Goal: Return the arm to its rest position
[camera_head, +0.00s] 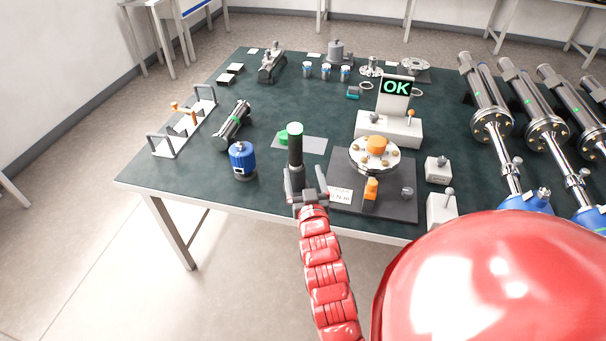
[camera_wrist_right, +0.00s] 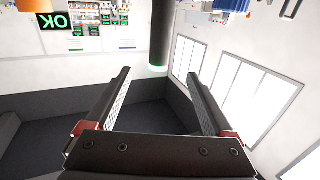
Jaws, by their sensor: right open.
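My right gripper (camera_head: 307,192) is at the front edge of the table, near the middle, and its red arm comes up from below. Its jaws are open and nothing is between the fingers in the right wrist view (camera_wrist_right: 160,78). A dark upright cylinder with a green ring at its top (camera_head: 296,150) stands just beyond the gripper. In the wrist view the dark cylinder (camera_wrist_right: 162,30) appears inverted, beyond the fingertips and apart from them. My left gripper is not in view.
Right of the gripper is a dark base plate (camera_head: 340,180) with a round flanged fixture (camera_head: 375,155). Behind it a panel (camera_head: 396,87) reads OK. A blue canister (camera_head: 243,160) stands to the left. Large metal tubes (camera_head: 490,120) fill the right. Floor in front of the table's left is clear.

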